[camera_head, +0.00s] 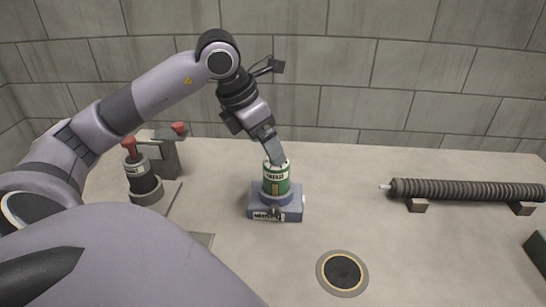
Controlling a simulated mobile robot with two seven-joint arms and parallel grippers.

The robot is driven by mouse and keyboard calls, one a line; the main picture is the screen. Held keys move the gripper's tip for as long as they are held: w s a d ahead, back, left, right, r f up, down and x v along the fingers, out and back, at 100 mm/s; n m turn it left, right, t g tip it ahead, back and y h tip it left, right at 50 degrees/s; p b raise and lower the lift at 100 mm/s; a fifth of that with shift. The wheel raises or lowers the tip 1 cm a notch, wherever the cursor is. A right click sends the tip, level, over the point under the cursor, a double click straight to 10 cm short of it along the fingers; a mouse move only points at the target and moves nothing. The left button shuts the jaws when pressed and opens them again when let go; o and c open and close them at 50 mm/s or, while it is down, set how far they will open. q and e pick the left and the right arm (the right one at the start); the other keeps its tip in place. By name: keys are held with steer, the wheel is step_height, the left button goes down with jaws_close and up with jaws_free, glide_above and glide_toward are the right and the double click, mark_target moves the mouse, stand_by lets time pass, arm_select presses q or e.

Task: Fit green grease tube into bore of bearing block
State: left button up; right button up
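The green grease tube (276,182) stands about upright at the bore of the blue-grey bearing block (290,210). Its lower end is hidden by the block's collar, so I cannot tell how deep it sits. The block rests on the pale bench and has a label on its front. My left gripper (277,161) is at the top of the tube, pointing down, with its fingers at the tube's pale top rim. The fingers overlap in this view, so whether they grip the tube is not clear. My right gripper is not in view.
A grey and black cylinder with a red top (144,182) stands at the left beside a grey fixture (165,155). A ribbed dark roller (465,190) lies on two supports at the right. A round dark-centred disc (342,272) lies at the front. The bench between block and roller is clear.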

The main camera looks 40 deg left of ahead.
arm_select(q)
steer(key=shift+v, duration=2.3)
